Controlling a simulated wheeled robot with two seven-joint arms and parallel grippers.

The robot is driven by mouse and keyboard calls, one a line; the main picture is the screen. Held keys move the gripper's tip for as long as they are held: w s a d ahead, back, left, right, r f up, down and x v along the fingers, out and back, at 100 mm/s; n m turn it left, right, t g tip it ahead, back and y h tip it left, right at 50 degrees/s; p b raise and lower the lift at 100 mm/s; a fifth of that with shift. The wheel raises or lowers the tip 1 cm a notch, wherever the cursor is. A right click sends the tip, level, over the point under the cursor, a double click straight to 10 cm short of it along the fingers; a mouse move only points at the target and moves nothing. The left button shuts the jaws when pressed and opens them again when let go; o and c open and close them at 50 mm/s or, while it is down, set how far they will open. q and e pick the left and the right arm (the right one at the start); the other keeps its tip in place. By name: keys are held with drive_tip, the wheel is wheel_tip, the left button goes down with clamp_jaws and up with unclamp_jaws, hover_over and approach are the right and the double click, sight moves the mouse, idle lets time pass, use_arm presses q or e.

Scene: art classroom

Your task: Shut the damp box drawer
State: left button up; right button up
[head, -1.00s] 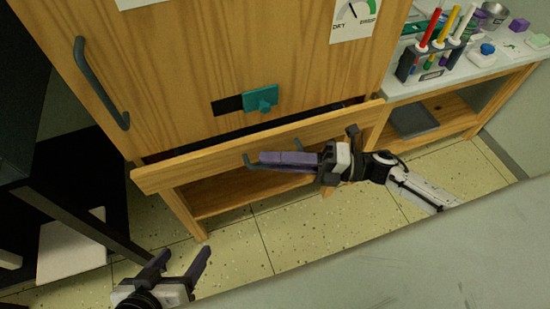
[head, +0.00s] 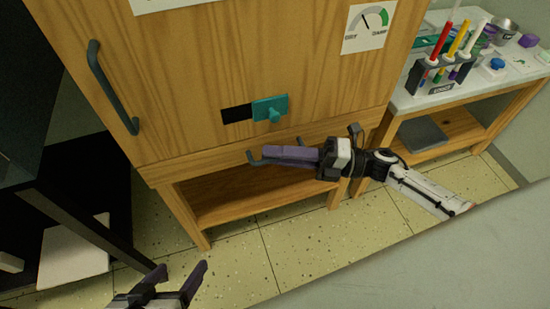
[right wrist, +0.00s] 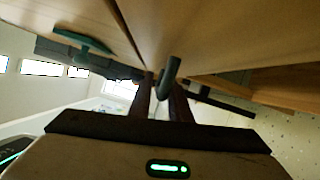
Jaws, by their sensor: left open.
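The damp box (head: 200,80) is a wooden cabinet with a dry-damp dial label. Its drawer front (head: 215,158) sits under the upper panel, with no dark gap showing above it. My right gripper (head: 268,153) lies along the grey drawer handle (head: 253,160), its purple fingers pointing left. In the right wrist view the handle (right wrist: 169,70) shows between the two close fingers, so the gripper appears shut on it. The gripper hides part of the handle. My left gripper (head: 175,280) is open and empty, low at the left, apart from the cabinet.
A teal knob (head: 270,109) sits beside a dark slot on the panel, and a long handle (head: 112,88) is at upper left. A side table (head: 440,100) with a pen rack stands right. A black frame (head: 75,215) stands left. The floor below is clear.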

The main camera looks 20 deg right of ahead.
drive_tip(key=shift+o, duration=0.9)
drive_tip(key=shift+s, duration=0.1)
use_arm(q)
drive_tip(key=shift+f, duration=0.1)
use_arm(e)
drive_tip(key=shift+s+d+f, duration=0.1)
drive_tip(key=shift+d, duration=0.05)
use_arm(q)
drive_tip(key=shift+s+a+p, duration=0.2)
drive_tip(key=shift+a+p, duration=0.1)
drive_tip(key=shift+a, duration=0.05)
use_arm(e)
drive_tip(key=v, duration=1)
